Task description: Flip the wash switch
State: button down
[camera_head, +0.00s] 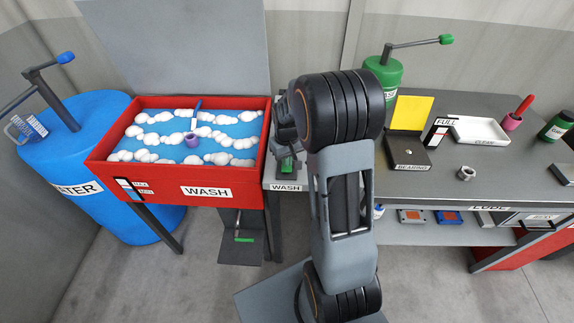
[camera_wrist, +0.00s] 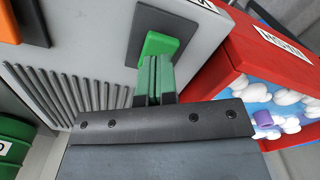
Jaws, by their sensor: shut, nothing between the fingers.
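The wash switch is a green rocker on a dark plate, set in a grey panel; in the wrist view the green switch (camera_wrist: 168,44) is at upper centre. My gripper (camera_wrist: 156,62) is shut and empty, its fingertips right at the lower part of the switch. I cannot tell whether they touch it. In the head view a green part (camera_head: 288,165) shows beside my wrist, behind a panel edge marked WASH (camera_head: 286,187). My arm hides much of this area, and the fingertips are not clear there.
The red wash tub (camera_head: 225,187), with blue water and white foam, stands close to the left of the switch panel. It is at the right in the wrist view. A blue barrel (camera_head: 85,150) stands farther left. A grey workbench (camera_head: 445,190) with several items is at the right.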

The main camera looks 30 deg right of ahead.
jog(key=shift+f+b, duration=0.8)
jog(key=shift+f, duration=0.35)
jog(key=shift+r, duration=0.15)
jog(key=shift+r+p, duration=2.65)
jog(key=shift+r, duration=0.8)
jog(key=shift+s+f, duration=0.1)
jog(key=s+a+r+t, duration=0.2)
jog(key=s+a+r, duration=0.2)
jog(key=s+r, duration=0.3)
jog(key=s+a+r+t, duration=0.2)
jog(key=s+a+r, duration=0.3)
jog(key=s+r, duration=0.2)
jog(key=shift+s+a+r+t, duration=0.2)
jog(key=shift+s+r+t, duration=0.1)
jog(key=shift+s, duration=0.75)
